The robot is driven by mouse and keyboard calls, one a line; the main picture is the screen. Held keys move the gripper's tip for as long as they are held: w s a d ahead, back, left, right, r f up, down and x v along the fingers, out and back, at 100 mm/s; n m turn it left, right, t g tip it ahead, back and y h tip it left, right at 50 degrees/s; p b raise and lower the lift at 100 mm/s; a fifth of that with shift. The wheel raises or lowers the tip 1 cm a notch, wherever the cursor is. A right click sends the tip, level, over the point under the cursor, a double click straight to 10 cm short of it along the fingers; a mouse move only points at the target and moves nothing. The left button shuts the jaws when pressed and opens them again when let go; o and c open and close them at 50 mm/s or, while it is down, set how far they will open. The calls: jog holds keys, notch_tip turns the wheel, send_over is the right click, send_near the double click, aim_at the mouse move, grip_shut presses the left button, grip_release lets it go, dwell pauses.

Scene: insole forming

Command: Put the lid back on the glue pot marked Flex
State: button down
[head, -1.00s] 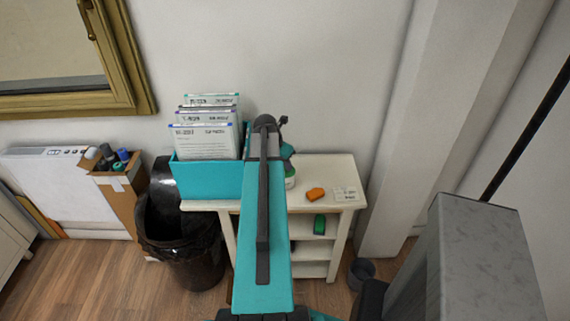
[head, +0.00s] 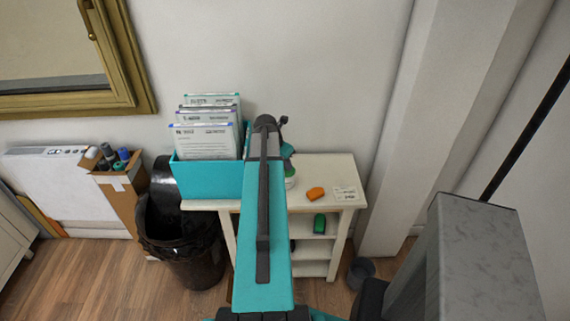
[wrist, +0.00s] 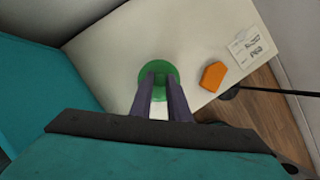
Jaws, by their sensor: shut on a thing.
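In the wrist view my gripper (wrist: 160,80) is shut on a round green lid (wrist: 158,66), with the fingertips over its middle. The lid is above the white shelf top, and a small pale part shows just below it between the fingers. In the head view my arm hides most of this; a green-and-white pot (head: 290,178) shows at the arm's right edge on the shelf top. Its label cannot be read. I cannot tell from these views whether the lid touches the pot.
The white shelf (head: 335,172) carries an orange block (head: 316,193) and a printed card (head: 345,192) at right. A teal file box (head: 205,180) with papers stands at left. A green object (head: 319,223) lies on a lower shelf. A black bin (head: 185,245) stands left.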

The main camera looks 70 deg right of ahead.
jog(key=c, duration=1.1)
grip_release()
jog(key=shift+r, duration=0.1)
jog(key=shift+r+p, duration=2.55)
jog(key=shift+r, duration=0.9)
grip_shut()
jog(key=shift+f+b, duration=1.15)
jog(key=shift+f, duration=1.55)
